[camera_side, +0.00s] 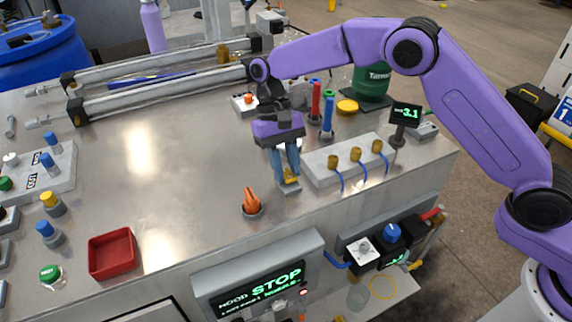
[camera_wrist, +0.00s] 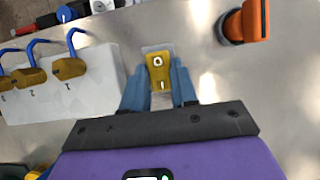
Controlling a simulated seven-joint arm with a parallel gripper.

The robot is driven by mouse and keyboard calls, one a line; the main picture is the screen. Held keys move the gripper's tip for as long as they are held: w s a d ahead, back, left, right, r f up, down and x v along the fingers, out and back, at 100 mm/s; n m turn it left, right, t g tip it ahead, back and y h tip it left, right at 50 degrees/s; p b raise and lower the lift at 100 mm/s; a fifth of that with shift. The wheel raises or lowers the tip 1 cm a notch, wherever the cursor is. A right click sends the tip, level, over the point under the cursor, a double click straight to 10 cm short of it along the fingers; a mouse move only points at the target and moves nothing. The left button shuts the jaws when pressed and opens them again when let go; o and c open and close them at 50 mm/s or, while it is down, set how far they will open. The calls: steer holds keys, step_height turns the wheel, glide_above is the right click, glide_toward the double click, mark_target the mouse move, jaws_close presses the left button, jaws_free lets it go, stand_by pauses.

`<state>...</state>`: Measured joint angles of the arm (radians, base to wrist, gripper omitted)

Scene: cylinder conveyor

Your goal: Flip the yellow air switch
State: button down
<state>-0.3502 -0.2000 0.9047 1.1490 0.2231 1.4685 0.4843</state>
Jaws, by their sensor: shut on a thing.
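The yellow air switch (camera_wrist: 158,66) is a small rocker marked O and I on a grey base. In the wrist view it sits between the two blue fingers of my gripper (camera_wrist: 158,88), which are shut on it. In the side view the switch (camera_side: 291,176) shows partly behind the fingers of my gripper (camera_side: 287,180), which points down at the table. Its lower part is hidden by the fingers, and I cannot tell which end of the rocker is pressed.
An orange knob (camera_side: 252,202) stands to the front left. Red and blue cylinders (camera_side: 328,112) stand behind. A red tray (camera_side: 112,253) lies at left; the table's middle is clear.

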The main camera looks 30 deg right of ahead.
steer(key=c, duration=0.9)
jaws_free()
steer(key=v, duration=0.7)
steer(key=shift+w+r, duration=0.1)
steer(key=shift+r, duration=0.2)
